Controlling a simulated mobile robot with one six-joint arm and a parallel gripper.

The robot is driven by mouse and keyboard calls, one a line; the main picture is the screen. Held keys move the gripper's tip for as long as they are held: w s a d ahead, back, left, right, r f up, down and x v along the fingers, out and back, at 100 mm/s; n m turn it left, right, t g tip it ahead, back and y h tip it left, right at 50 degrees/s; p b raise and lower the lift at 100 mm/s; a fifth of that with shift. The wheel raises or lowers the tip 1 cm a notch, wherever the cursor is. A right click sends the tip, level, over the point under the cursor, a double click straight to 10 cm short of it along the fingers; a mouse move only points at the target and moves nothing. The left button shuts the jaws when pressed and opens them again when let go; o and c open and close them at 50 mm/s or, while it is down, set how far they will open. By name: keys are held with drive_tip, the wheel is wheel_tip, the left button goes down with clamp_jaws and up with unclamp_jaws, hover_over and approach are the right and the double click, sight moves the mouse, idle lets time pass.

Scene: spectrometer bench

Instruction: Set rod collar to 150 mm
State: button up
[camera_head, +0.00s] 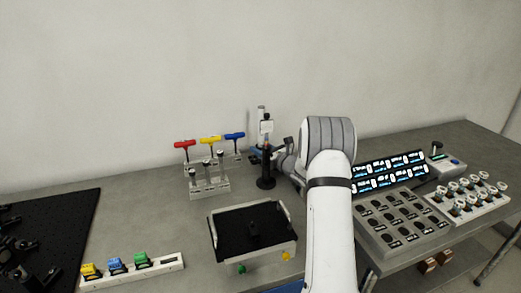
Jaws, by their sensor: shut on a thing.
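An upright metal rod (262,112) stands on a dark round base (266,183) near the middle of the bench. A pale block (266,127) shows on the upper part of the rod. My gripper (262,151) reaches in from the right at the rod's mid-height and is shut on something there. The held part is small and dark, and I cannot tell it clearly from the jaws. I take it to be the rod collar. Any millimetre scale is too small to read. My white arm hides the bench to the right of the rod.
Red, yellow and blue T-handled drivers (210,139) stand in a rack just left of the rod. A black-topped tray (240,222) lies in front. Lit panels (390,170) and a grey socketed box (400,225) stand right. Bare bench (130,200) is at left.

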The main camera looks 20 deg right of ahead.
sight(261, 146)
wheel_tip(261, 146, up, 10)
drive_tip(key=shift+r, duration=0.15)
clamp_jaws()
drive_tip(key=o, duration=1.3)
unclamp_jaws()
drive_tip(key=shift+s, duration=0.1)
drive_tip(key=b+v, duration=0.1)
drive_tip(key=v, duration=0.6)
drive_tip(key=shift+s+d, duration=0.1)
drive_tip(key=shift+s, duration=0.2)
